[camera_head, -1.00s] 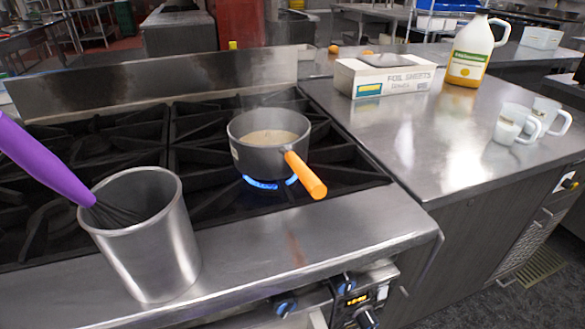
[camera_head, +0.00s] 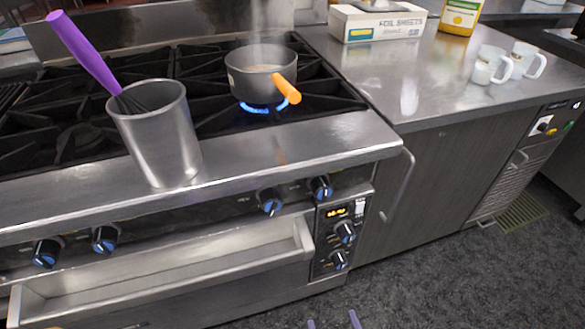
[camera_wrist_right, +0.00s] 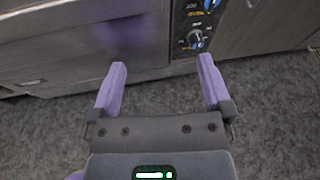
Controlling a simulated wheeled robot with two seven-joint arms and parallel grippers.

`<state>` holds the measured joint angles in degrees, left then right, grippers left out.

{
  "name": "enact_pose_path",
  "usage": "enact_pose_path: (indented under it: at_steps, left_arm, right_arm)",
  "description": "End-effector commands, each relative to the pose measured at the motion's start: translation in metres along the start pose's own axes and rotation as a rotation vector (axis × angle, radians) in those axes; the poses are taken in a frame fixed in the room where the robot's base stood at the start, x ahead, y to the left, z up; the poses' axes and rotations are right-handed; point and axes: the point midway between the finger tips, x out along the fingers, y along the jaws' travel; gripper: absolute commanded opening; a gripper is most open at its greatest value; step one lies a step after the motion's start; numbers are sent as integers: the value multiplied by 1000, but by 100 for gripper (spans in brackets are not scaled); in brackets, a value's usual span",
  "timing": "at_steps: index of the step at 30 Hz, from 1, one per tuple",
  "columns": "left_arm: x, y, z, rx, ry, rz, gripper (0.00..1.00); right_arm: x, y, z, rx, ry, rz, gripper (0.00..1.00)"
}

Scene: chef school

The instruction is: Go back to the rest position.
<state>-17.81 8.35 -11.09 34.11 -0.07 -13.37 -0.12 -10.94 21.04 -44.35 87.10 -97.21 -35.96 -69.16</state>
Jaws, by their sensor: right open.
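My right gripper (camera_head: 333,321) shows only as two purple fingertips at the bottom edge of the head view, low in front of the stove. In the right wrist view the right gripper (camera_wrist_right: 162,66) has its fingers wide apart with nothing between them. It is over the dark floor and faces the stove's lower front. My left gripper is not in view.
A steel stove (camera_head: 370,140) carries a steaming pot (camera_head: 262,82) over a blue flame and a metal canister (camera_head: 160,140) with a purple whisk (camera_head: 84,52). Mugs (camera_head: 490,66) and a foil box (camera_head: 378,24) stand on the right counter (camera_head: 395,80). Floor (camera_head: 430,275) ahead is clear.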

Motion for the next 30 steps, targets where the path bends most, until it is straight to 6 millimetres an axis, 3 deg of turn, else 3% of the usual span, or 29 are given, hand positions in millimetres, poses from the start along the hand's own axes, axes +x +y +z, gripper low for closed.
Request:
enact_pose_path:
  at_steps: [5, 8, 11, 14, 16, 18, 21, 24, 30]
  left_arm:
    - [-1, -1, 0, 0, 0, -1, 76]
    - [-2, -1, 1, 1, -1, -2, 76]
    - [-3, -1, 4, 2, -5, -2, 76]
    - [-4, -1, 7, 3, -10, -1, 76]
    - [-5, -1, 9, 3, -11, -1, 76]
    - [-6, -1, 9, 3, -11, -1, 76]
    - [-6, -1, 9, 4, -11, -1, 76]
    - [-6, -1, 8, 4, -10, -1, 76]
    - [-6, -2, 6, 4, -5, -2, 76]
  right_arm:
    - [-7, -30, -65, 332, 234, -131, 100]
    - [-23, -50, -113, 610, 384, -275, 100]
    - [-57, -68, -169, 992, 526, -515, 100]
    - [-116, -79, -230, 1515, 593, -916, 100]
    - [-164, -77, -262, 1887, 526, -1260, 100]
    - [-203, -71, -281, 2169, 378, -1562, 100]
    - [-235, -65, -294, 2386, 168, -1830, 100]
    - [-246, -62, -297, 2452, 77, -1921, 100]
    - [-246, -62, -297, 2454, 75, -1921, 100]
